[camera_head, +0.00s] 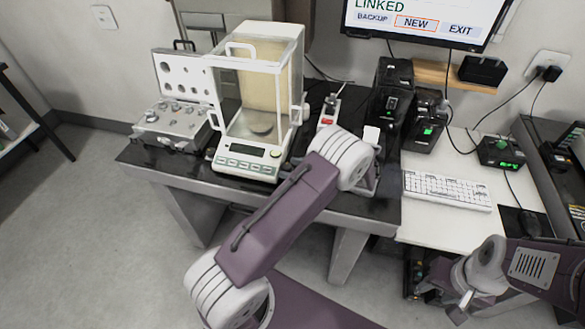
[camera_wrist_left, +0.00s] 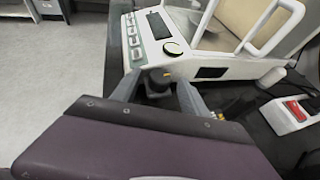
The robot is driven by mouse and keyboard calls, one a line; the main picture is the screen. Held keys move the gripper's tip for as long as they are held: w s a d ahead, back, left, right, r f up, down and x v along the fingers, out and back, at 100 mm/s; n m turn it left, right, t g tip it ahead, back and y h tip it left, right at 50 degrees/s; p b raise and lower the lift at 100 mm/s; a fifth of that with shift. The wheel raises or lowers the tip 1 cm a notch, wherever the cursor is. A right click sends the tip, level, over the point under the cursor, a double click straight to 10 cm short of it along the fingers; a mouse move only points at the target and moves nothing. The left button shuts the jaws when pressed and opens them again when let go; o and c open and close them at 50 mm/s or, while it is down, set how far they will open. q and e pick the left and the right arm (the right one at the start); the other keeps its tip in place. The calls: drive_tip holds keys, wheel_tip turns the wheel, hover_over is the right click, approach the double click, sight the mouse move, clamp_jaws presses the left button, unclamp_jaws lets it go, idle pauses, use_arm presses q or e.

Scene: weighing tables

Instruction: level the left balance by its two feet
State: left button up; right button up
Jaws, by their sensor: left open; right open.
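The left balance (camera_head: 250,155), a white case with a glass draft shield and green keys, stands on the dark table at left. A dark round foot (camera_wrist_left: 157,82) sits under the panel's near corner. My left gripper (camera_wrist_left: 158,92) is open, with one finger on each side of this foot; contact is unclear. My arm hides this gripper in the head view. My right gripper (camera_head: 449,298) is open and empty at lower right.
A grey case of weights (camera_head: 172,125) with its lid raised stands left of the balance. A small white unit with a red switch (camera_head: 327,119) is to its right. Black devices (camera_head: 391,88), a keyboard (camera_head: 447,190) and a screen (camera_head: 425,18) lie further right.

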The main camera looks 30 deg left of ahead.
use_arm(q)
clamp_jaws()
drive_tip(key=shift+w+f+n+g+b, duration=0.2)
drive_tip(key=shift+n+g+b, duration=0.3)
drive_tip(key=shift+n+g, duration=0.4)
drive_tip(key=shift+w+f+n+g+b, duration=0.1)
drive_tip(key=shift+w+n+g+b, duration=0.15)
drive_tip(key=shift+n+g+b, duration=0.75)
drive_tip(key=shift+w+a+n+g+b, duration=0.1)
drive_tip(key=shift+n+g+b, duration=0.45)
drive_tip(key=shift+g, duration=0.25)
drive_tip(key=shift+r+n+g+h+b, duration=0.25)
drive_tip(key=shift+r+g+h+b, duration=0.05)
drive_tip(key=shift+g+h, duration=0.1)
unclamp_jaws()
